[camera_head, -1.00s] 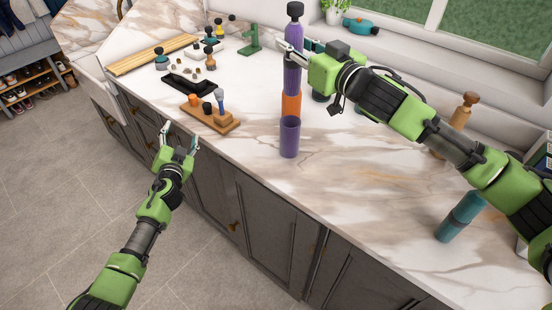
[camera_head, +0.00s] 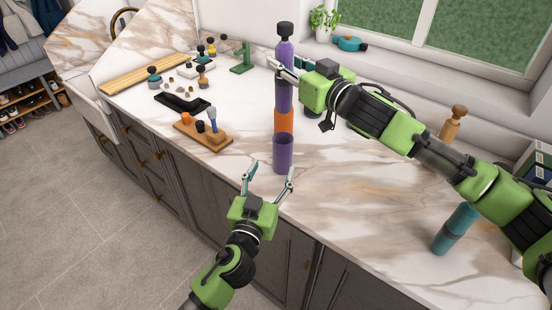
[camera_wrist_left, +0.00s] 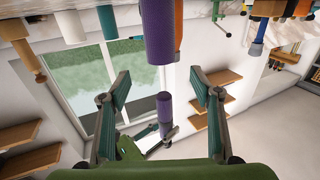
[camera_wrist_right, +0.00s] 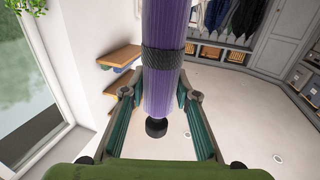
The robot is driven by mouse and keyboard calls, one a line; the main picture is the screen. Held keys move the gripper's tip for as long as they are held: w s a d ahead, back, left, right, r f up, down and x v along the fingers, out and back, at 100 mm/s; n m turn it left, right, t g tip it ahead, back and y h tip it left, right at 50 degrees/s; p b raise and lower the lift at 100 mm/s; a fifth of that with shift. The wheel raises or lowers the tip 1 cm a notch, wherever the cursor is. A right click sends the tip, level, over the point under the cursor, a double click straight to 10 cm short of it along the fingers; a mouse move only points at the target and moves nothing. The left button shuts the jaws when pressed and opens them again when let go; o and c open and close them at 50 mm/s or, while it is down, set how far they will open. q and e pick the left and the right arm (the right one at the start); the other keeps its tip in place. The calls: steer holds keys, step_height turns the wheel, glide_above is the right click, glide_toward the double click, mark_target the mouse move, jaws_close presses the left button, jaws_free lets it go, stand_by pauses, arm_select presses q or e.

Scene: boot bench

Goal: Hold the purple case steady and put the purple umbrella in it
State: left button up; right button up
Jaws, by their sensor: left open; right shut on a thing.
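The purple case (camera_head: 283,157) stands upright near the counter's front edge; it also shows in the left wrist view (camera_wrist_left: 157,35). My right gripper (camera_head: 276,69) is shut on the upright purple umbrella (camera_head: 284,95), which has a black knob on top. The right wrist view shows the umbrella (camera_wrist_right: 161,85) with a dark band between the fingers. In the left wrist view a gap separates the umbrella (camera_wrist_left: 164,108) from the case. My left gripper (camera_head: 268,176) is open and empty at the counter edge, just in front of the case, its fingers spread.
An orange cylinder (camera_head: 284,122) stands close behind the case. A wooden block with small items (camera_head: 204,138) and a black tray (camera_head: 182,103) lie left. A teal bottle (camera_head: 455,228) and a wooden bottle (camera_head: 453,122) stand right. The counter between is mostly clear.

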mark_target(280, 149)
arm_select(q)
steer(key=x, duration=1.1)
steer(key=shift+a, duration=0.1)
steer(key=c, duration=1.2)
